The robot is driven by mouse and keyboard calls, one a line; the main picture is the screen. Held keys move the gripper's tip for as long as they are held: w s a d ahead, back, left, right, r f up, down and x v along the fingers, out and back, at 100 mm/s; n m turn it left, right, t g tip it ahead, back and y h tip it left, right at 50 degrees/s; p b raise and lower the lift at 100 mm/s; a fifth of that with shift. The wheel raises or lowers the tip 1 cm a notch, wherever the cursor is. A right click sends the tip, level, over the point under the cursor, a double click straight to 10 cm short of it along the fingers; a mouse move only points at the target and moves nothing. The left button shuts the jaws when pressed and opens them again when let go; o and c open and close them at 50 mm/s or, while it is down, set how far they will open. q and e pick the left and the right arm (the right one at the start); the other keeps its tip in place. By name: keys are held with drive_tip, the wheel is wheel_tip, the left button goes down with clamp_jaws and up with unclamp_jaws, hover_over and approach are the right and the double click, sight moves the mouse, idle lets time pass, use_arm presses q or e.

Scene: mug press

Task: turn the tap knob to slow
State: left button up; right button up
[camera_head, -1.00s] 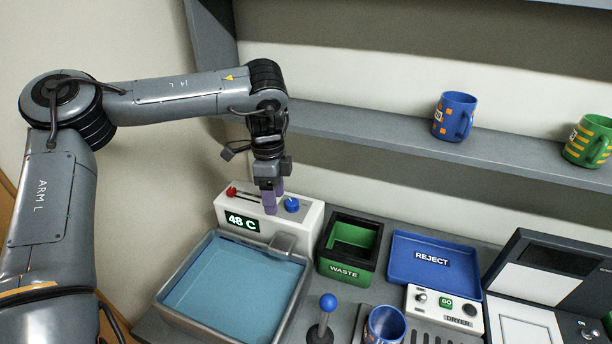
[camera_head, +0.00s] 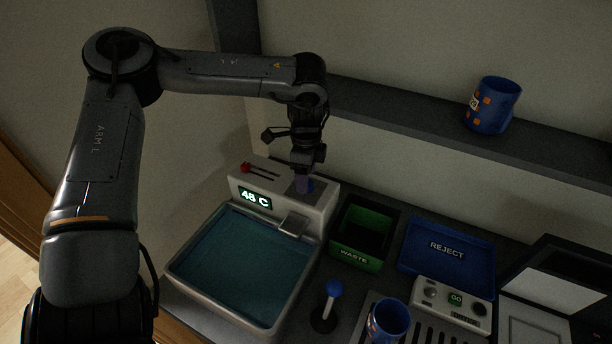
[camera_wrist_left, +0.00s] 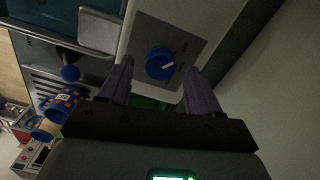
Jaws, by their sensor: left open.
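The blue tap knob (camera_wrist_left: 160,63) is on top of the white tap unit (camera_head: 322,204), on a grey plate. Its white pointer line faces right in the left wrist view; the small labels around it are too blurred to read. My left gripper (camera_head: 303,188) points down over the knob, its purple fingers hiding most of it in the head view. In the left wrist view the open fingers (camera_wrist_left: 158,75) stand on either side of the knob, and I cannot tell whether they touch it. My right gripper is not in view.
The green waste bin (camera_head: 356,256), blue reject tray (camera_head: 447,290) and blue-knobbed lever (camera_head: 334,289) are to the right. A blue mug (camera_head: 491,105) stands on the shelf.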

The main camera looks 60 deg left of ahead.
use_arm(q)
drive_tip(key=shift+f, duration=1)
drive_tip(key=shift+c, duration=0.4)
drive_tip(key=c, duration=1)
